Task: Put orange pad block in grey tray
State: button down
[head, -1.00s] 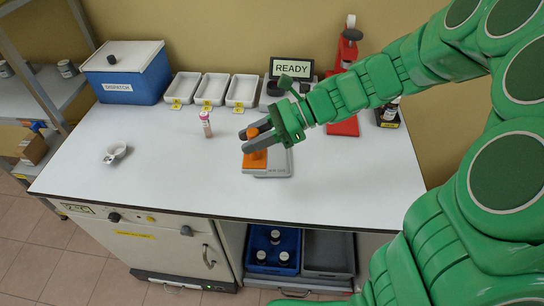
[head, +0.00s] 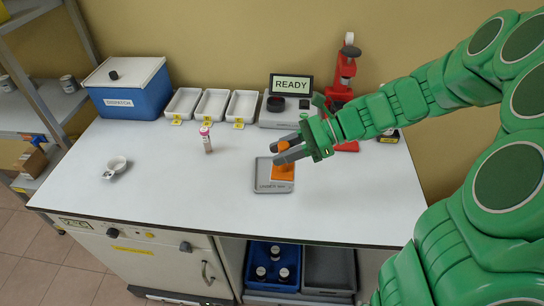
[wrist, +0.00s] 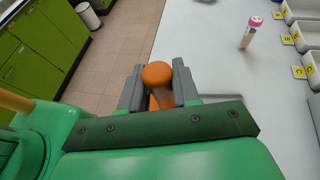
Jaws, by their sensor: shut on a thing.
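The orange pad block (head: 284,173) has an upright rounded orange knob on top. My gripper (head: 288,150) is shut on that knob, which shows between the two grey fingers in the wrist view (wrist: 157,75). The small grey tray (head: 264,188) lies flat on the white bench. In the head view the block overlaps the right part of the tray. Whether it touches the tray floor or hangs just above it I cannot tell. In the wrist view my gripper hides the block's base.
White trays (head: 212,104), a blue dispatch box (head: 130,92), a READY display (head: 292,85) and a red instrument (head: 345,75) line the back. The bench's front middle is clear.

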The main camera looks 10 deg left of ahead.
jog(key=shift+w+a+f, duration=0.6)
jog(key=shift+w+f, duration=0.95)
jog(key=shift+f, duration=0.3)
jog(key=shift+w+a+f, duration=0.6)
jog(key=shift+w+f, duration=0.9)
jog(key=shift+f, duration=0.4)
jog(key=shift+w+a+f, duration=0.6)
jog(key=shift+w+f, duration=0.95)
jog(key=shift+f, duration=0.3)
jog(key=c, duration=0.8)
grip_release()
jog(key=shift+f, duration=0.15)
